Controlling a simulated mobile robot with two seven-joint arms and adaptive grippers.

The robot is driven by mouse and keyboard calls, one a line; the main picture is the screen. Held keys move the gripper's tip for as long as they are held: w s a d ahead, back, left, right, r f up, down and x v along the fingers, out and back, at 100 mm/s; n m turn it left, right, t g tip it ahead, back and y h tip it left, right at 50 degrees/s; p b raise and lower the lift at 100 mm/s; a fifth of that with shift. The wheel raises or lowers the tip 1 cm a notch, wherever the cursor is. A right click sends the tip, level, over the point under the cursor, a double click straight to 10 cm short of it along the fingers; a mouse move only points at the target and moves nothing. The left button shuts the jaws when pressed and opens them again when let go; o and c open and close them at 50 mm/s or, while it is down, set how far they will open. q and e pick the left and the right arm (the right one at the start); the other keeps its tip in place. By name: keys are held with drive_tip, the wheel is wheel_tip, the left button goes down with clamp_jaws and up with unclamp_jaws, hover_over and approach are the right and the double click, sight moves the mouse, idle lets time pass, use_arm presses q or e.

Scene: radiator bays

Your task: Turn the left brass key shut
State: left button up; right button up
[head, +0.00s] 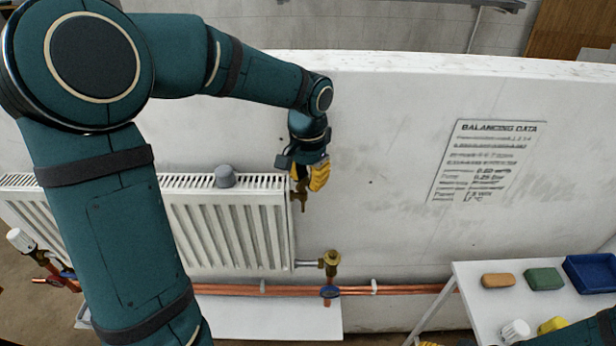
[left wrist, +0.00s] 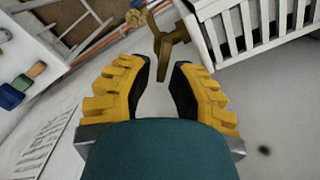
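A brass key (head: 302,196) sits at the upper right end of the white radiator (head: 225,225), and it also shows in the left wrist view (left wrist: 164,42). My left gripper (head: 312,182), with yellow ridged fingers, is beside the key.
A brass valve (head: 331,262) is at the radiator's lower right, above copper pipes (head: 400,290). A grey knob (head: 225,177) stands on the radiator top. A white table (head: 470,280) at right bears several small objects and a blue tray (head: 590,272).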

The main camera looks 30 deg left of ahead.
use_arm(q)
clamp_jaws()
drive_tip(key=shift+m, duration=0.3)
drive_tip(key=m+p, duration=0.1)
drive_tip(key=m, duration=0.2)
drive_tip(key=m+p, duration=0.1)
drive_tip(key=m, duration=0.2)
drive_tip(key=d+m+p, duration=0.1)
drive_tip(key=m, duration=0.2)
drive_tip(key=shift+s+d, duration=0.1)
drive_tip(key=shift+s, duration=0.3)
drive_tip(key=shift+m, duration=0.5)
